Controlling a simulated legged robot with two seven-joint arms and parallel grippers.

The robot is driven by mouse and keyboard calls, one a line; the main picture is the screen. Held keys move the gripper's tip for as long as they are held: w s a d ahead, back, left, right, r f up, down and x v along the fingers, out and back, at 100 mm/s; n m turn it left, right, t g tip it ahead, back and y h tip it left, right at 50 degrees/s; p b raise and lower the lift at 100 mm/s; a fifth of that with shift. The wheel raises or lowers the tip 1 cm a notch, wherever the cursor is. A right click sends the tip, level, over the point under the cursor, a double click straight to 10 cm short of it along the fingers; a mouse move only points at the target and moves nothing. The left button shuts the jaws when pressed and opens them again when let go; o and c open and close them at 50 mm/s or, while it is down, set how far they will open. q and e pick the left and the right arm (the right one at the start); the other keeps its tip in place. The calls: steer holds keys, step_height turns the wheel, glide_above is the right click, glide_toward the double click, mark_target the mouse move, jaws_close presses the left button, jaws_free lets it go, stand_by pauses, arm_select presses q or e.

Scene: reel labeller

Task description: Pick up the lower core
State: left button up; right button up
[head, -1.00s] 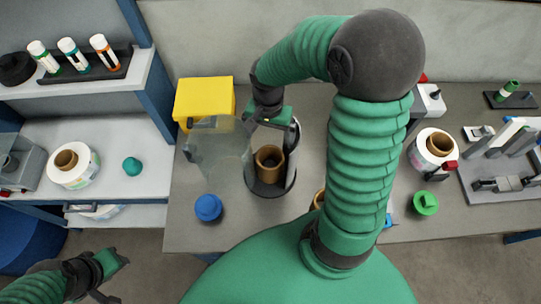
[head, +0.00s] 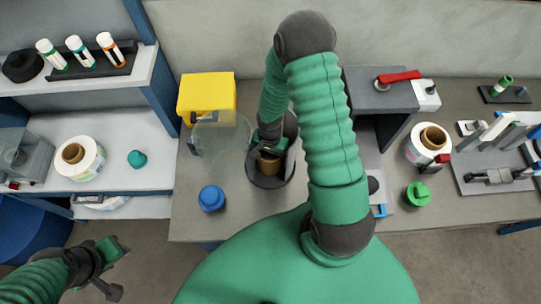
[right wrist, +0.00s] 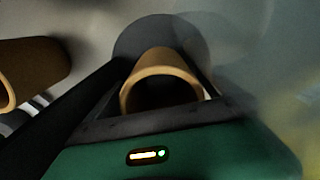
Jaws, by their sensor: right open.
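A brown tube-shaped core (head: 268,166) stands in a dark round holder (head: 270,184) in the middle of the bench. My right gripper (head: 270,150) is at the core from above, partly covering it. In the right wrist view the core (right wrist: 160,70) shows between the two open fingers, its ring-shaped end facing the camera; I cannot tell whether the fingers touch it. A second brown core (right wrist: 32,72) lies off to the left in the wrist view. My left gripper (head: 112,270) is open and empty at the lower left, over the floor.
A clear translucent container (head: 222,138) stands just left of the holder, with a yellow box (head: 207,97) behind it and a blue knob (head: 211,198) in front. A grey machine (head: 385,100) with a red lever is at right. White label reels (head: 428,143) stand on the bench and side shelf.

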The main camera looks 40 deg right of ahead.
steer(key=shift+a+f, duration=0.1)
steer(key=shift+f, duration=0.4)
steer(key=shift+w+f, duration=0.1)
steer(key=shift+w, duration=0.05)
steer(key=shift+d, duration=0.25)
steer(key=c, duration=1.3)
steer(key=shift+a, duration=0.1)
